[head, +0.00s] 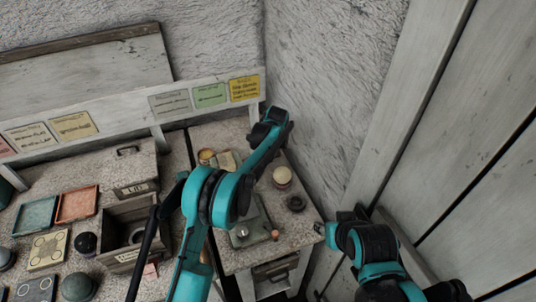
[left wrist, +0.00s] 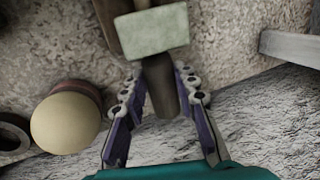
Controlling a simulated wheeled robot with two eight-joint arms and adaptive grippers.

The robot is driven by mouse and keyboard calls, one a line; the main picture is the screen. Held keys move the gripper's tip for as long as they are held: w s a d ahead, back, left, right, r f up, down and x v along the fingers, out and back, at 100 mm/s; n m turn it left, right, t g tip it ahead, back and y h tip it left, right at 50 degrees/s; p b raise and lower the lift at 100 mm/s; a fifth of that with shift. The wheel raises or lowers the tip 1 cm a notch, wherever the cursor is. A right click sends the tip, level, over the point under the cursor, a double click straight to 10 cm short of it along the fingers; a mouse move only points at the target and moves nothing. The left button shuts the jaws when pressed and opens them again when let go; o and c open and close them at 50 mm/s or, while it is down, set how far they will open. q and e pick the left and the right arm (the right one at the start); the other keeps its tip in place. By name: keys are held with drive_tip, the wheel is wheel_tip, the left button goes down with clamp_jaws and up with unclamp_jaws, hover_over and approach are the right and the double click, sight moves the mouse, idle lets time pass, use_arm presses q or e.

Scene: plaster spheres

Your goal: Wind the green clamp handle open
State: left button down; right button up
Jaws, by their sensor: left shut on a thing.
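In the left wrist view, a pale grey-green block (left wrist: 152,30) sits at the top centre, with a dark bar (left wrist: 161,88) below it, which I take for the clamp handle. My left gripper (left wrist: 158,78) has its purple-padded fingers on both sides of this bar, shut on it. In the head view my teal left arm reaches over the right-hand bench and hides the fingers; a tan block (head: 227,160) shows beside it. My right gripper (head: 323,230) is off the bench's right edge, away from the clamp; its fingers are too small to read.
A cream ball on a reddish ring stands close to the left gripper (left wrist: 65,122). A dark ring (head: 296,203) lies near it. The rough wall (head: 325,90) is close behind. Trays and an open wooden box (head: 130,212) fill the left bench.

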use_arm(q)
drive_tip(key=t+b, duration=0.1)
drive_tip(key=f+t+y+b, duration=0.1)
drive_tip(key=t, duration=0.1)
drive_tip(key=shift+s+d, duration=0.15)
drive_tip(key=shift+s, duration=0.15)
drive_tip(key=shift+r+t+b, duration=0.1)
drive_tip(key=shift+t+b, duration=0.75)
drive_tip(key=shift+t, duration=0.05)
drive_tip(key=shift+r+t+y, duration=0.1)
drive_tip(key=shift+t+y, duration=0.2)
drive_tip(key=c, duration=1.2)
unclamp_jaws()
drive_tip(key=shift+o, duration=0.2)
drive_tip(key=shift+r, duration=0.15)
wheel_tip(320, 180, up, 10)
